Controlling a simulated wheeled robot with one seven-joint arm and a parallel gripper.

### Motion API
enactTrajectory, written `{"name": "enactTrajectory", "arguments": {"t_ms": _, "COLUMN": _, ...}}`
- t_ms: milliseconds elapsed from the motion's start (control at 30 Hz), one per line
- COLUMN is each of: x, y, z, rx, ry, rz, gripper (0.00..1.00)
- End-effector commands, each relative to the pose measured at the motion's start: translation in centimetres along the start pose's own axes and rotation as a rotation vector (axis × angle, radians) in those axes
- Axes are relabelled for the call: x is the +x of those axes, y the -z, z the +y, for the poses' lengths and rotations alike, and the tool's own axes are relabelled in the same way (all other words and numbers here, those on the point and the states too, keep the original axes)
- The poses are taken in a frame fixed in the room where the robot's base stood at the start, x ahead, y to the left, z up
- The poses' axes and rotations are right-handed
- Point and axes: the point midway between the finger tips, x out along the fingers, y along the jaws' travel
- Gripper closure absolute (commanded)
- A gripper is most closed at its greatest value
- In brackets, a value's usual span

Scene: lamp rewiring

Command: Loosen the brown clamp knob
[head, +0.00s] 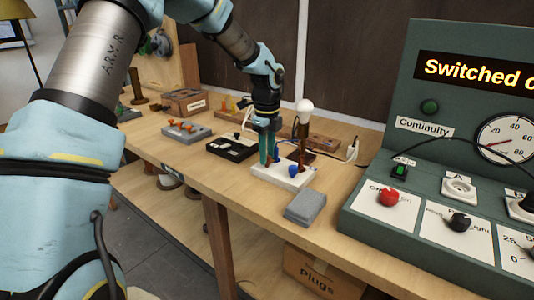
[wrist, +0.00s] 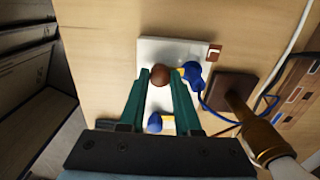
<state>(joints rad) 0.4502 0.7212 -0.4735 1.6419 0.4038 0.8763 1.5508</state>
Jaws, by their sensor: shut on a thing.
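The brown clamp knob (wrist: 160,77) is a rounded knob over a white block (wrist: 150,47). My gripper (wrist: 160,74) has its two teal fingers on either side of the knob, shut on it. A blue knob (wrist: 190,71) with some yellow beside it is just right of the right fingertip. Another blue knob (wrist: 155,122) shows between the fingers, closer to the wrist. In the head view my gripper (head: 268,155) points down over the white block (head: 296,183), and I cannot make out the brown knob between its fingers.
A lamp with a bulb (head: 305,106) stands close behind the block; its brass holder (wrist: 258,130) is right of my fingers. A grey box (head: 304,208) lies in front. A black tray (head: 232,147) is to the left. The green test panel (head: 432,190) is at right.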

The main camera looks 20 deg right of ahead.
Motion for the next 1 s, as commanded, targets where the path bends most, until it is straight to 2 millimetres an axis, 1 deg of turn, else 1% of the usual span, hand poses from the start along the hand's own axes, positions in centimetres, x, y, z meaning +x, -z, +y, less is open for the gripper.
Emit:
{"name": "enactTrajectory", "arguments": {"t_ms": 33, "x": -0.02, "y": 0.0, "z": 0.03, "rx": 0.0, "ry": -0.001, "rz": 0.0, "gripper": 0.95}}
{"name": "enactTrajectory", "arguments": {"t_ms": 100, "x": -0.02, "y": -0.01, "z": 0.03, "rx": 0.0, "ry": -0.001, "rz": 0.0, "gripper": 1.0}}
{"name": "enactTrajectory", "arguments": {"t_ms": 567, "x": -0.05, "y": 0.0, "z": 0.03, "rx": -0.03, "ry": -0.001, "rz": 0.0, "gripper": 1.0}}
{"name": "enactTrajectory", "arguments": {"t_ms": 767, "x": -0.06, "y": 0.03, "z": 0.0, "rx": -0.125, "ry": -0.001, "rz": 0.0, "gripper": 1.0}}
{"name": "enactTrajectory", "arguments": {"t_ms": 1000, "x": -0.08, "y": 0.06, "z": -0.02, "rx": -0.325, "ry": -0.001, "rz": 0.0, "gripper": 1.0}}
